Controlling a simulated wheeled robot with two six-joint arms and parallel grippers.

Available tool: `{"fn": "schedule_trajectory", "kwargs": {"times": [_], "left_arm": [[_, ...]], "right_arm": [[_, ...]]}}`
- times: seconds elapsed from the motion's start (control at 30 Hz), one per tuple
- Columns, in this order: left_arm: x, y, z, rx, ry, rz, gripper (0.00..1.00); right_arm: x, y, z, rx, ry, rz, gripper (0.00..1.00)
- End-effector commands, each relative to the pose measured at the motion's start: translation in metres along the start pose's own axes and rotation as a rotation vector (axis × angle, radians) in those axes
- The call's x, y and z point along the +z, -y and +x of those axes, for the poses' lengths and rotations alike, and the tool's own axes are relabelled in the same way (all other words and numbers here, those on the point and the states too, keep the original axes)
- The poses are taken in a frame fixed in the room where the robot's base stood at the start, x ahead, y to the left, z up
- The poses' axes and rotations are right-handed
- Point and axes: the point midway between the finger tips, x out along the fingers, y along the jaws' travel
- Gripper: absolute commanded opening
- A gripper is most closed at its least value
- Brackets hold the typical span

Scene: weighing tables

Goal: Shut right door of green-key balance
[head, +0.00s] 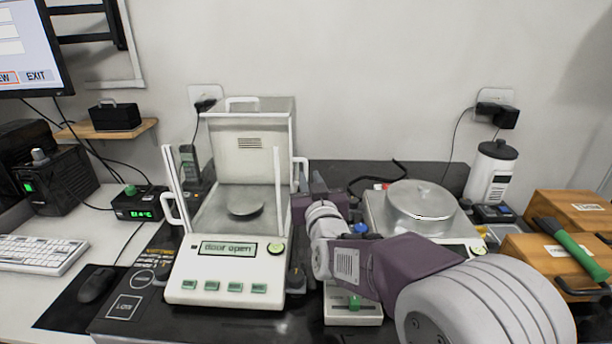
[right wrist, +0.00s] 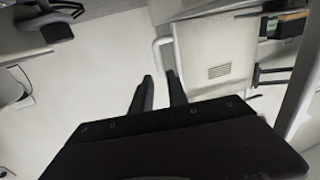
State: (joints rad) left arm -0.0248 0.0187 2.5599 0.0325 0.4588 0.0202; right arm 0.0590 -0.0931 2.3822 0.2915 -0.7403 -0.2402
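The green-key balance (head: 225,289) stands left of centre with a row of green keys and a display (head: 228,248) reading "door open". Its white right-door handle (head: 301,169) is toward the back of the right side, and it also shows in the right wrist view (right wrist: 157,44). The clear door pane is hard to make out. My right gripper (head: 304,196) is beside the balance's right side, close to the handle. In the wrist view its two fingers (right wrist: 160,77) are parted with a small empty gap, just short of the handle. My left gripper is out of view.
A second balance (head: 375,222) with a round metal cover (head: 418,205) stands to the right, behind my right arm. Wooden boxes (head: 570,205), one with a green-handled tool (head: 572,248), are at far right. A mouse (head: 96,284) and keyboard (head: 42,254) lie left.

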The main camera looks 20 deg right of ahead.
Motion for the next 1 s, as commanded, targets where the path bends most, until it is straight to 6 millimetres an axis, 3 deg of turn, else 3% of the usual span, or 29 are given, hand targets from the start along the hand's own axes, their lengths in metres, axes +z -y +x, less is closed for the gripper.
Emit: {"fn": "schedule_trajectory", "kwargs": {"times": [0.1, 0.3, 0.57, 0.67, 1.0], "left_arm": [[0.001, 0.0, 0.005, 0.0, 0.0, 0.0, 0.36], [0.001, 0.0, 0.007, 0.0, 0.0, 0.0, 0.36], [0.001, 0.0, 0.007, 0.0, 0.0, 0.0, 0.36], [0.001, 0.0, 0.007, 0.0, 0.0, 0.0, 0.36], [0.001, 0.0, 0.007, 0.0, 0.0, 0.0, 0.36]], "right_arm": [[0.003, 0.0, 0.025, 0.001, 0.001, -0.001, 0.2], [0.001, 0.0, 0.048, 0.0, 0.0, -0.001, 0.2], [0.001, 0.0, 0.051, -0.001, 0.001, -0.001, 0.2], [0.001, 0.0, 0.051, -0.001, 0.001, -0.001, 0.0], [0.001, 0.0, 0.051, -0.001, 0.001, -0.001, 0.0]]}}
